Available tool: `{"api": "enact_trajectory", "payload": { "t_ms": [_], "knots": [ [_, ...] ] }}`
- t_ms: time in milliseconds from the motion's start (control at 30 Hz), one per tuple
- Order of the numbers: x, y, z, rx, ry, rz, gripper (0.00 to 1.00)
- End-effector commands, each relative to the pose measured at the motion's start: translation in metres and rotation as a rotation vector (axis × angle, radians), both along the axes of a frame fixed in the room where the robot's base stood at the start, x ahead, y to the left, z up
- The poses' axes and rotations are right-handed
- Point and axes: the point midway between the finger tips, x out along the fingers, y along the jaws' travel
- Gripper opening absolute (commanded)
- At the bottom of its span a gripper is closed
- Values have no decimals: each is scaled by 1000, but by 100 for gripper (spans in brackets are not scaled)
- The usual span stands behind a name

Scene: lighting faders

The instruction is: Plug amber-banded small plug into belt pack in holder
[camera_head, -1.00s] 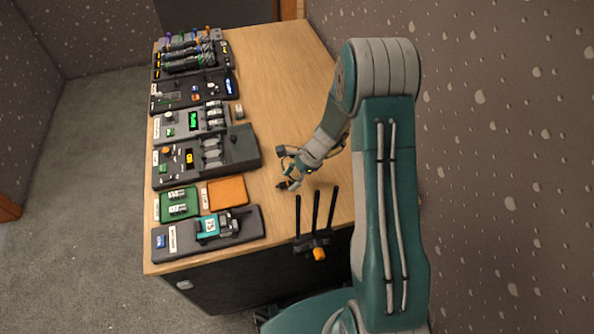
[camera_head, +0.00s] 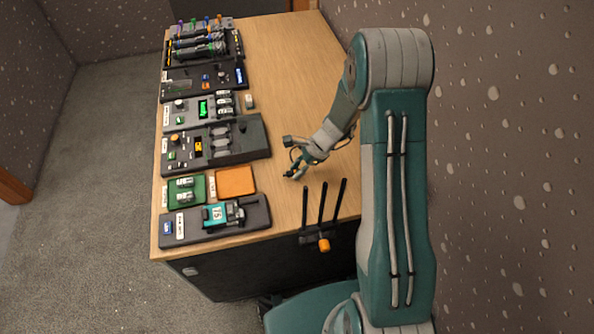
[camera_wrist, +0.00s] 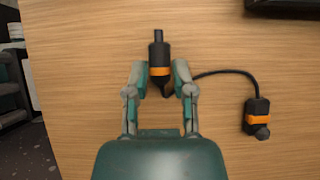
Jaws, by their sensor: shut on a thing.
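My gripper (camera_wrist: 159,85) is shut on the amber-banded small plug (camera_wrist: 158,54), a black cylinder with an orange band and a thin tip pointing away from my wrist. A black cable runs from it to a second orange-banded black connector (camera_wrist: 257,112) at the right of the wrist view. In the head view my gripper (camera_head: 296,172) is low over the wooden table, right of the panels; the plug is too small to make out there. The belt pack (camera_head: 216,214), teal with a white label, sits in its dark holder (camera_head: 180,229) at the table's front left.
An orange pad (camera_head: 236,182) and a green tray (camera_head: 172,194) lie behind the holder. Several dark and grey panels line the table's left side. A rack with black prongs (camera_head: 322,205) stands at the front edge. The table's (camera_head: 290,70) middle and back right are bare.

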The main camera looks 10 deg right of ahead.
Motion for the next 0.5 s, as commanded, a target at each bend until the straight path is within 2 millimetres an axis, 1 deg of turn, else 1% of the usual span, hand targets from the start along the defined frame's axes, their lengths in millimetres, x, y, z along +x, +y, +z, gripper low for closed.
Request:
{"api": "enact_trajectory", "payload": {
  "t_ms": [500],
  "knots": [
    [0, 0, 36, 0, -2, -1, 0]
  ]
}}
